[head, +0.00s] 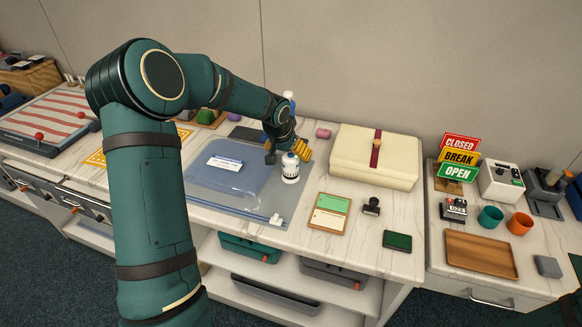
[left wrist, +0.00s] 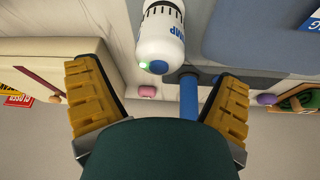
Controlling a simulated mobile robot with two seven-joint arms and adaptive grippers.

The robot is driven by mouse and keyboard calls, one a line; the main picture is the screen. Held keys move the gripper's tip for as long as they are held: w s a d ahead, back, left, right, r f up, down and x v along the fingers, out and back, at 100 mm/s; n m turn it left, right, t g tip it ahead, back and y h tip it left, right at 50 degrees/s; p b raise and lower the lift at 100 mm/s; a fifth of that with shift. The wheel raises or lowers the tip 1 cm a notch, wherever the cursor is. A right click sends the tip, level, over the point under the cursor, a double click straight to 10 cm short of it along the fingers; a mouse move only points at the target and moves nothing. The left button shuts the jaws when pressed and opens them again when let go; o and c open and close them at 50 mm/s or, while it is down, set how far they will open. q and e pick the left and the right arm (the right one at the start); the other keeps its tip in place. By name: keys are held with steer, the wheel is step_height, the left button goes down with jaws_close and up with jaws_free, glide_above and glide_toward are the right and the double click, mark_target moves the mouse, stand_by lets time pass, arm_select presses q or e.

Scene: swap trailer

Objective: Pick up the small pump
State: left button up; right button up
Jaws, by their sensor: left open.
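The small pump (head: 290,168) is a white bottle standing upright on the grey-blue mat, in front of my left gripper. In the left wrist view the pump (left wrist: 162,40), with blue "MP" lettering and a green dot, lies beyond the open fingers, near the middle of the gap. My left gripper (head: 284,150) has its yellow fingers spread, just behind the pump in the head view. It holds nothing. In the wrist view the fingers (left wrist: 158,78) stand apart to either side, and I see no contact with the pump.
A blue-grey pouch with a white label (head: 225,162) lies left of the pump. A cream case (head: 375,152) stands to the right. A green-and-cream card (head: 330,213), stamp (head: 371,205) and green pad (head: 397,241) lie near the front edge. A white-and-blue item (head: 289,98) shows behind my wrist.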

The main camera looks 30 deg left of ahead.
arm_select(q)
steer(key=shift+b+x, duration=0.6)
steer(key=shift+x, duration=2.3)
steer(key=shift+s, duration=0.1)
steer(key=c, duration=1.4)
